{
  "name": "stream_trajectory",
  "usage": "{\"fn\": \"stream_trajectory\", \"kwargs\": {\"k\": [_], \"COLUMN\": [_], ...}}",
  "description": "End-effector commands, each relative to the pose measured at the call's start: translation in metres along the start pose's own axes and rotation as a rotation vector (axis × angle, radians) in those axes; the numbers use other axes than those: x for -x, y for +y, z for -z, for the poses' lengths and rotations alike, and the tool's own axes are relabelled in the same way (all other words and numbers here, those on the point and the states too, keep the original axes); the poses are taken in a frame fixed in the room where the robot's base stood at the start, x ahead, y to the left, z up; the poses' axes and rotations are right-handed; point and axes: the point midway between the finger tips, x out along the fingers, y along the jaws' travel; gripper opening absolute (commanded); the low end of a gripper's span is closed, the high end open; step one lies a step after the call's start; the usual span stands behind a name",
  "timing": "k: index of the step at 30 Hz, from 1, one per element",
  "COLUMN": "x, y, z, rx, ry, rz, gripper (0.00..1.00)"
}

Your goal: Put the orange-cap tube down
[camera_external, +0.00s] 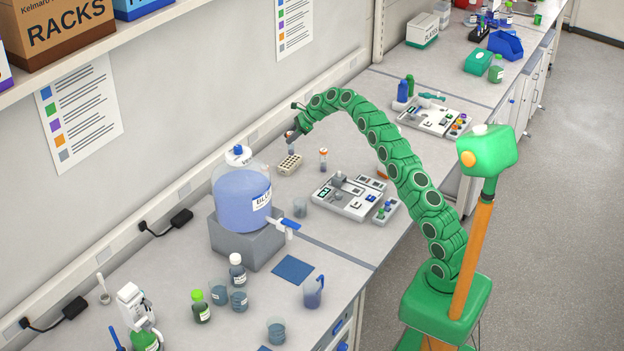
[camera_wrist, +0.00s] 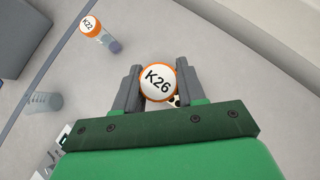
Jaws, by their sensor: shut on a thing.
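My gripper (camera_external: 293,134) is shut on a tube whose white cap top with an orange rim (camera_wrist: 158,79) reads K26. In the wrist view the cap sits between the two grey fingers of my gripper (camera_wrist: 157,88). In the external view the held tube (camera_external: 291,146) hangs roughly upright, just above or behind a small beige rack (camera_external: 290,165); I cannot tell its exact height. A second orange-cap tube, K22 (camera_wrist: 91,25), stands on the bench, and it also shows right of the rack in the external view (camera_external: 323,158).
An empty-looking beaker (camera_external: 300,207) stands in front of the rack, also in the wrist view (camera_wrist: 44,102). A large blue carboy (camera_external: 240,198) on a grey block is at left. A grey instrument panel (camera_external: 347,197) lies to the right. Bare bench surrounds K22.

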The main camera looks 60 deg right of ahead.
Motion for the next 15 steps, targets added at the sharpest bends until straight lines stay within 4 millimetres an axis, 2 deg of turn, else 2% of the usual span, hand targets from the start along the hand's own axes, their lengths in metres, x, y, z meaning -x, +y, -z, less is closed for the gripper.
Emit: {"fn": "stream_trajectory", "kwargs": {"k": [15], "x": [-0.0106], "y": [-0.0073], "z": [0.0041], "rx": [0.000], "ry": [0.000], "rz": [0.001], "gripper": [0.12]}}
